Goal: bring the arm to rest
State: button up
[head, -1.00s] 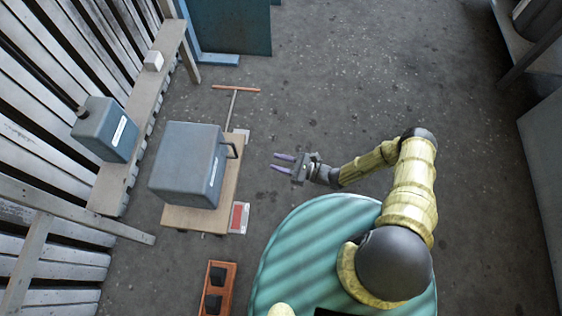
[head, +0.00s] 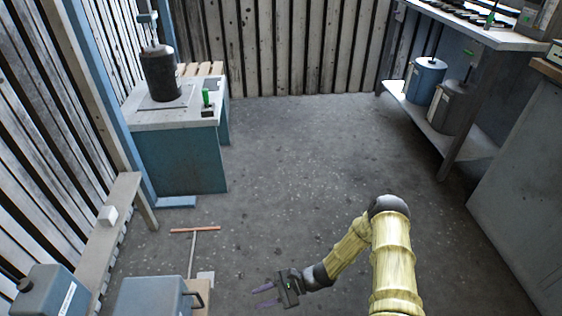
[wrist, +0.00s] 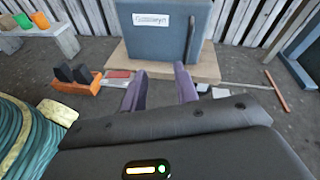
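My gripper (head: 266,296) is at the bottom middle of the head view, at the end of my yellow arm. Its two purple fingers point left and stand apart with nothing between them. In the wrist view the gripper (wrist: 160,88) is also open and empty. Beyond its fingertips stands a grey-blue box (wrist: 160,35) with a white label and a dark handle. In the head view the same box (head: 150,298) is partly cut off at the bottom edge, to the left of the gripper and apart from it.
A wooden bench (head: 120,205) runs along the left wall. A T-handled tool (head: 193,245) lies on the floor. A teal workbench (head: 185,160) with a dark cylinder (head: 160,73) stands at back left. A shelf unit (head: 470,145) stands right. The middle floor is clear.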

jog(key=s+d+r+n+t+h, duration=0.1)
jog(key=d+r+n+t+h, duration=0.1)
jog(key=d+r+n+h, duration=0.65)
jog(key=s+d+r+t+h, duration=0.15)
jog(key=d+r, duration=0.35)
jog(key=r, duration=0.9)
jog(key=s+d+r+n+t+h, duration=0.1)
jog(key=d+r+n+t+h, duration=0.3)
jog(key=d+r, duration=0.5)
notch_tip(320, 180, up, 40)
jog(key=a+p, duration=0.1)
jog(key=p, duration=3.7)
jog(key=shift+a+g+h, duration=0.25)
jog(key=shift+g+h, duration=0.05)
jog(key=shift+g, duration=0.15)
jog(key=shift+w+f, duration=0.15)
